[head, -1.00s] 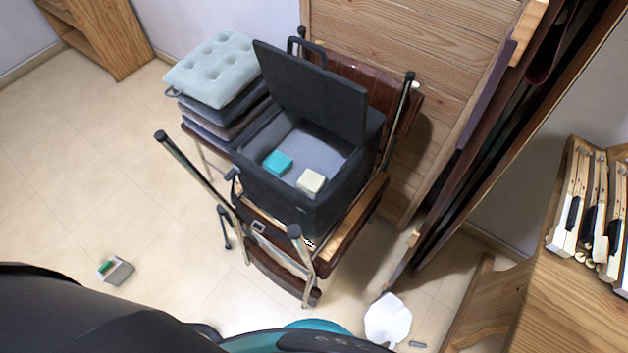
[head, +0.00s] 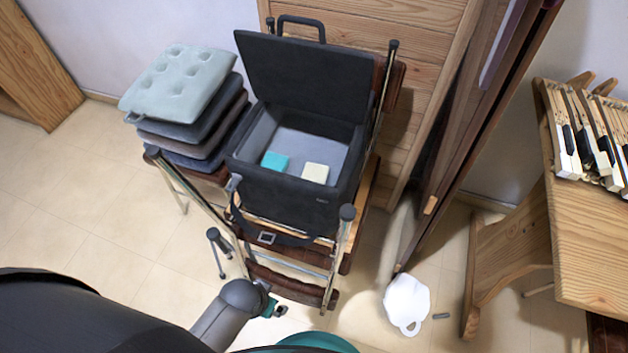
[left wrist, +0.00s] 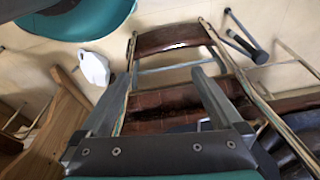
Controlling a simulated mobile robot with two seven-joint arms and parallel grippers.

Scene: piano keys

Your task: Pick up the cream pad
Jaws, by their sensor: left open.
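The cream pad (head: 315,173) is a small pale block lying inside the open dark box (head: 285,190), at the right of its floor. A teal pad (head: 274,161) lies to its left, apart from it. My left gripper (left wrist: 165,85) is open and empty in the left wrist view, its two fingers spread above the brown chair parts. In the head view my left arm's grey forearm shows low in the picture, in front of the chair and well short of the box. The cream pad does not show in the left wrist view. My right gripper is not in view.
The box stands on a brown metal-framed chair (head: 287,284), its lid raised at the back. Stacked cushions (head: 180,80) stand to its left. Chair posts rise in front of the box. A white object (head: 407,303) lies on the floor. Piano keys (head: 590,135) rest on wood at right.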

